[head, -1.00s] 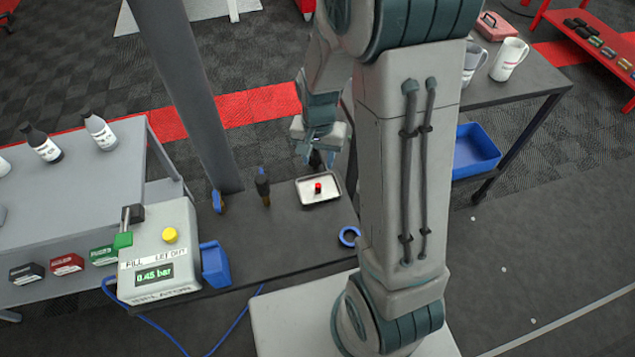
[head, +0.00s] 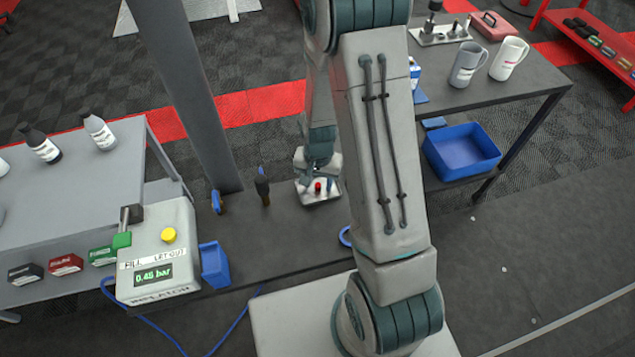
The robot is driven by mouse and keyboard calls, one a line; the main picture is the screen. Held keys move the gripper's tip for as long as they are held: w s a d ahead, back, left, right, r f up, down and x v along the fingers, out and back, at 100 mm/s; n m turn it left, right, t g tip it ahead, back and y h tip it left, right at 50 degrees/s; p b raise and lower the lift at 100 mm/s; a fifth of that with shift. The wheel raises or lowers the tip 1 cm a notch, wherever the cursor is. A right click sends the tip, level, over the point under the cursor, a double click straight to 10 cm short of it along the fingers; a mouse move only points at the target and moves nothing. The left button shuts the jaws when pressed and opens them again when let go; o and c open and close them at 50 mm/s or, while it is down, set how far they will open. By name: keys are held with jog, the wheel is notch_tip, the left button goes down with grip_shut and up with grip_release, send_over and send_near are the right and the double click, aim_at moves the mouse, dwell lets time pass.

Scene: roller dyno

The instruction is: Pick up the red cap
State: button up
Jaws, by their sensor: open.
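The red cap (head: 318,187) is small and sits in the small white tray (head: 318,203) on the dark bench. My gripper (head: 318,184) is over the tray, its fingers pointing down, with the cap showing between or just in front of the fingertips. The fingers are apart, and I see no grip on the cap. The gripper body and arm hide the far part of the tray. Whether a finger touches the cap cannot be told at this size.
The grey inflator box (head: 160,250) and a blue holder (head: 214,265) stand left on the bench. A dark-handled tool (head: 263,187) stands left of the tray. A blue ring (head: 345,236) lies partly behind my arm. A blue bin (head: 462,150) is at right.

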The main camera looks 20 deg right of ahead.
aim_at(318, 184)
jog(key=shift+c, duration=0.2)
grip_shut()
jog(key=shift+r, duration=0.1)
jog(key=shift+r, duration=0.8)
notch_tip(318, 184, up, 3)
jog(key=shift+f, duration=0.2)
jog(key=s+d+r, duration=0.3)
jog(key=d+r, duration=0.3)
jog(key=d, duration=0.5)
jog(key=shift+s+r, duration=0.25)
jog(key=shift+r, duration=0.1)
jog(key=shift+r+p, duration=1.1)
jog(key=shift+r, duration=0.5)
jog(key=shift+r+p, duration=1.7)
jog(key=shift+r, duration=0.5)
